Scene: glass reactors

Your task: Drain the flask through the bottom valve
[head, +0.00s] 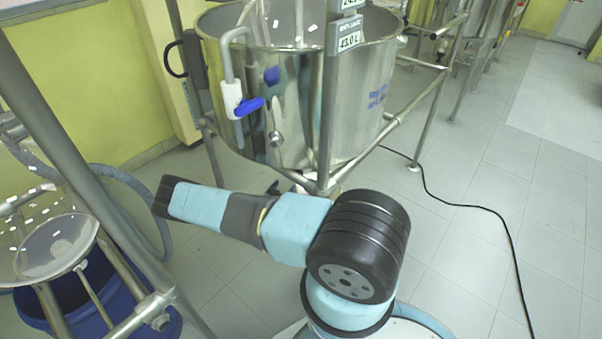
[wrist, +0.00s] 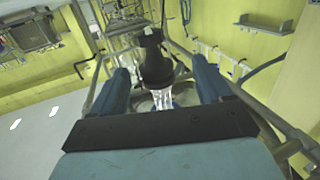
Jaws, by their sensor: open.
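In the wrist view my gripper (wrist: 160,70) is open, its two blue fingers spread apart. A black fitting with a rounded body (wrist: 155,62) stands between the fingers with gaps on both sides; it looks like the valve, but I cannot tell its setting. Shiny clear streaks (wrist: 166,102) show just below it; I cannot tell whether they are glass or liquid. In the head view a large steel vessel (head: 300,110) stands in a tube frame, with a blue-handled white valve (head: 240,103) on its side. My arm crosses in front of its base, and no bottom valve is clearly visible there.
Metal frame tubes (head: 328,110) stand close around the vessel. At the lower left are a blue bin (head: 100,290) and a grey hose (head: 120,205). A black cable (head: 470,203) lies on the tiled floor, which is otherwise clear at the right.

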